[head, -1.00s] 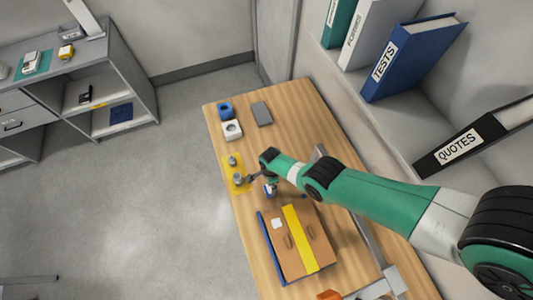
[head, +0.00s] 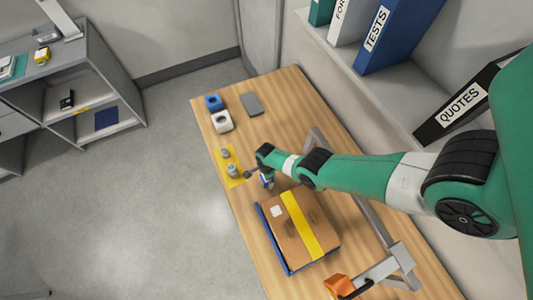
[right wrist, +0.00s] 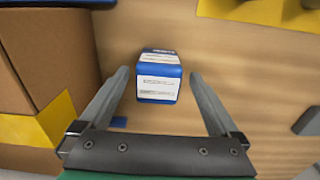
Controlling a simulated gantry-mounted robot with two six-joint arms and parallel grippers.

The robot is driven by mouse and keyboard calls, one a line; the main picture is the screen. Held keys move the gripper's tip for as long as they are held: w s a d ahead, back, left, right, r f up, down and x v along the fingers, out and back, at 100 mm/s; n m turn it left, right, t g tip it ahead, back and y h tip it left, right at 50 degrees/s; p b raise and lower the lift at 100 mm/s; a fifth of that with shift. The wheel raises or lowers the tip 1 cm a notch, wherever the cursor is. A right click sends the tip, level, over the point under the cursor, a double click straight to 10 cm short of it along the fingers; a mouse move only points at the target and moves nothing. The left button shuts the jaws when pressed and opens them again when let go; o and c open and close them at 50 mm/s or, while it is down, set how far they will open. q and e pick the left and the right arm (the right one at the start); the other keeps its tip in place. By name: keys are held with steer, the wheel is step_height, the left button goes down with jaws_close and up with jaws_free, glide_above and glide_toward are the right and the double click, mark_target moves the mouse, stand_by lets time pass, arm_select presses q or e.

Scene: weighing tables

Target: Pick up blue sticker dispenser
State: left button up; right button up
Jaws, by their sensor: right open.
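A small blue box with white printed labels (right wrist: 158,78) stands on the wooden table and looks like the blue sticker dispenser. In the head view it shows as a small blue and white item (head: 267,182) partly hidden by my right gripper (head: 258,178). In the right wrist view my right gripper (right wrist: 160,75) is open, with one finger on each side of the box and gaps on both sides. It holds nothing. My left gripper is not in view.
A taped cardboard box (head: 302,228) on a blue tray (head: 273,244) lies close to the gripper. A yellow mat (head: 222,154) with small grey weights lies on the other side. Blue (head: 213,102) and white (head: 221,121) holders and a grey slab (head: 251,104) stand farther back.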

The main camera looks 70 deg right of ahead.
step_height(320, 180, down, 4)
steer(key=shift+s+a+r+b, duration=0.1)
steer(key=shift+b, duration=1.1)
steer(key=shift+r, duration=0.15)
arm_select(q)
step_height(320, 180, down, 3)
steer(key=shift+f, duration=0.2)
arm_select(e)
jaws_close()
